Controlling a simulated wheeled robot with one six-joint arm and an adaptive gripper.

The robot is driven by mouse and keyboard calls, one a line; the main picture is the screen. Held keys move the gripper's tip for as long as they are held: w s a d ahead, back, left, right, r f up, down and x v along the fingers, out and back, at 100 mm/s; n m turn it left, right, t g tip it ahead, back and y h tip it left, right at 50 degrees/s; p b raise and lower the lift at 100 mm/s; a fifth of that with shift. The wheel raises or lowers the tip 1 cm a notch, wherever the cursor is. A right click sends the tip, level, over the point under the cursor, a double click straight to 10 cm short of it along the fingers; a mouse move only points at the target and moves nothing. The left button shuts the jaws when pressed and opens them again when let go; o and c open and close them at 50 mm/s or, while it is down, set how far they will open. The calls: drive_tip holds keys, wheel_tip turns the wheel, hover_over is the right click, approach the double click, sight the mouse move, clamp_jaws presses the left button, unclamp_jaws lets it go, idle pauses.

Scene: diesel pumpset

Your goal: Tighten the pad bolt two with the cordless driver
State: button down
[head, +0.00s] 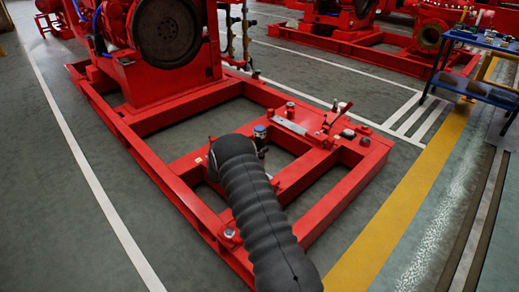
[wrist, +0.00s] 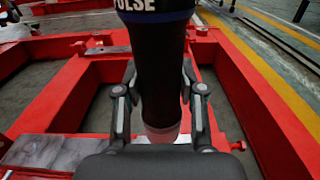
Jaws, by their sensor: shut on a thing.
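In the wrist view my gripper (wrist: 160,85) is shut on a dark upright cylindrical body with a blue band and the letters "ULSE", which looks like the cordless driver (wrist: 158,60). Its pale reddish lower end (wrist: 162,132) shows between the fingers, partly hidden by the gripper's body. In the head view my black ribbed arm hides the gripper; a small blue-topped piece beside its end may be part of the driver (head: 260,131). Several bolts sit on the red frame, one at the near left corner (head: 229,234). I cannot tell which is pad bolt two.
The red base frame (head: 150,122) has open bays and carries a metal plate (head: 290,126) and small fittings (head: 349,133). A large engine with a dark flywheel (head: 166,32) stands at the far end. A blue cart (head: 480,88) stands at right. The grey floor at left is clear.

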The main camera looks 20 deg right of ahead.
sight(260, 138)
drive_tip(key=shift+f, duration=0.1)
idle(0.4)
drive_tip(key=shift+r+p, duration=1.05)
drive_tip(key=shift+r, duration=1.7)
